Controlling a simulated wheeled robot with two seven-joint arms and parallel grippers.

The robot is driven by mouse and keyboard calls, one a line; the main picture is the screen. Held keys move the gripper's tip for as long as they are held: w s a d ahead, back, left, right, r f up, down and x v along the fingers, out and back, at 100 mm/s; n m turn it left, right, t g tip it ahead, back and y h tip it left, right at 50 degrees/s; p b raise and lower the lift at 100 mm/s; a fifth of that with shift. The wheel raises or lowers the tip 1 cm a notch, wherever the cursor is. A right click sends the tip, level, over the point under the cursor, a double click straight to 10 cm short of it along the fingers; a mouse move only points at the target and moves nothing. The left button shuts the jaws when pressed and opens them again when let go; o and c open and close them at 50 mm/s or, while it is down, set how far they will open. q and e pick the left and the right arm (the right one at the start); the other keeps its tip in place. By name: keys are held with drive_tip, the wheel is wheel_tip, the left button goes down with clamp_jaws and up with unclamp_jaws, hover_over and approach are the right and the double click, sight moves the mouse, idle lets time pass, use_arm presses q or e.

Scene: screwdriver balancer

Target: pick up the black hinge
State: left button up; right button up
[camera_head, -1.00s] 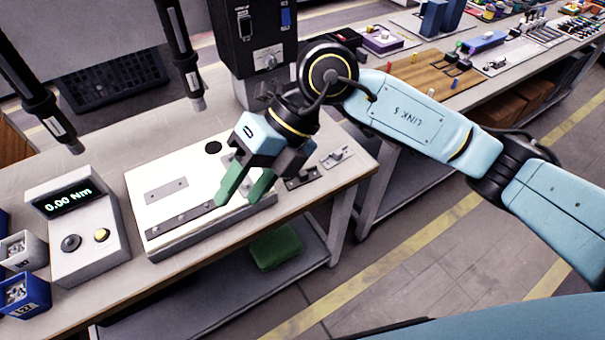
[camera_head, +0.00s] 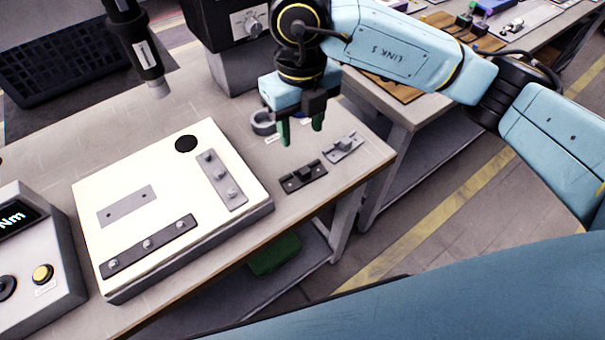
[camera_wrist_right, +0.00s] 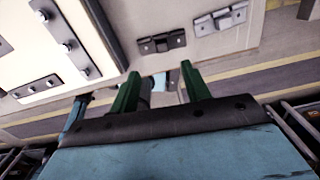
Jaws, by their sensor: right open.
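The black hinge (camera_head: 303,177) lies flat on the bench, right of the white board. It also shows in the right wrist view (camera_wrist_right: 162,42), beyond the green fingertips. My right gripper (camera_head: 301,138) hangs above the bench just behind the black hinge, fingers pointing down. Its green fingers are apart with nothing between them, and they do not touch the hinge. In the right wrist view the open fingers (camera_wrist_right: 160,80) show below the hinge. A grey hinge (camera_head: 344,147) lies beside the black one, to its right. My left gripper is not in view.
The white board (camera_head: 110,190) carries metal plates with screws and a black round spot. A grey ring (camera_head: 263,122) sits behind the right gripper. A torque display box (camera_head: 40,250) stands at left. A dark screwdriver (camera_head: 135,45) hangs above the bench. The bench's front edge is close to the hinges.

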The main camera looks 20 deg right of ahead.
hover_over(305, 170)
drive_tip(key=f, duration=0.6)
drive_tip(key=shift+w+a+b, duration=0.1)
drive_tip(key=shift+a+b, duration=0.2)
drive_tip(key=shift+b, duration=0.05)
drive_tip(key=f, duration=0.4)
drive_tip(key=shift+d+f+b, duration=0.25)
drive_tip(key=shift+f+b, duration=0.15)
drive_tip(key=shift+f, duration=0.5)
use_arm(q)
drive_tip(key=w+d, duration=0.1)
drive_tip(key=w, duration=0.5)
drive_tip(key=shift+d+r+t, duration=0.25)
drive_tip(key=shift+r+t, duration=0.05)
use_arm(e)
clamp_jaws()
